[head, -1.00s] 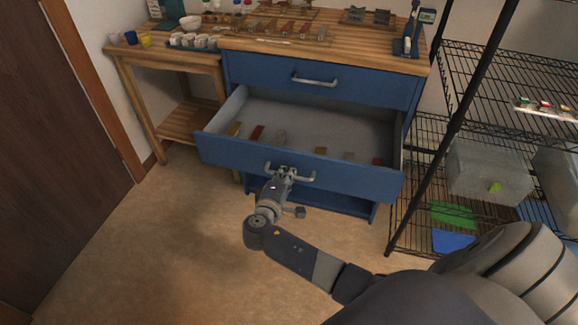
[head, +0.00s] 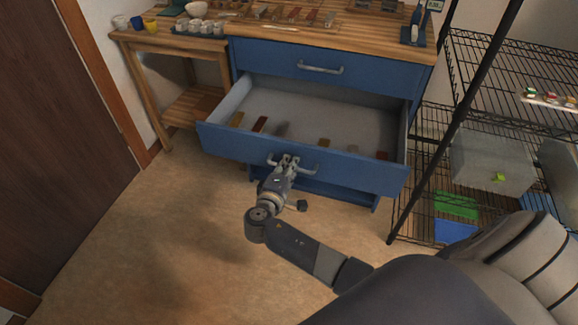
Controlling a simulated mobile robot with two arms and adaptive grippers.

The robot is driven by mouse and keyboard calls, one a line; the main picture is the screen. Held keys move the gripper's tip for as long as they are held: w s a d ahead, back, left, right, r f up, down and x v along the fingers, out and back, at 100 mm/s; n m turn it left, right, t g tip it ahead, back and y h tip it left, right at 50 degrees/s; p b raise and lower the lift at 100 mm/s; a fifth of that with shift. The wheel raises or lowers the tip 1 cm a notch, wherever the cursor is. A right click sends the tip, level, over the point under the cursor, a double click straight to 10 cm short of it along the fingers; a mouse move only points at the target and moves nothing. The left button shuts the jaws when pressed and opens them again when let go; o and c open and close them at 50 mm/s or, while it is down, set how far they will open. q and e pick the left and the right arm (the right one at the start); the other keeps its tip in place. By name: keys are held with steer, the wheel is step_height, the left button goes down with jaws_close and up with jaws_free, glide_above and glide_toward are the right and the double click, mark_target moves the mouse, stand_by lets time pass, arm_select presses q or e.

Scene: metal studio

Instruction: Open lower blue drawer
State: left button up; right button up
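The lower blue drawer (head: 222,141) is pulled well out of the blue cabinet, and its pale interior shows. Several small coloured blocks lie inside it. Its metal bar handle (head: 309,169) is on the front panel. My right gripper (head: 287,161) is at the middle of this handle, with its fingers around the bar; it looks shut on it, though the fingertips are small in view. The upper blue drawer (head: 270,56) is closed, with its own handle (head: 320,68). My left gripper is not in view.
A wooden worktop (head: 262,29) with small items tops the cabinet. A wooden side table (head: 190,47) stands left, by a dark door (head: 55,140). A black wire shelf (head: 470,80) with bins stands close on the right. The floor in front is clear.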

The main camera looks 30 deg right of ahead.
steer(key=v, duration=1.2)
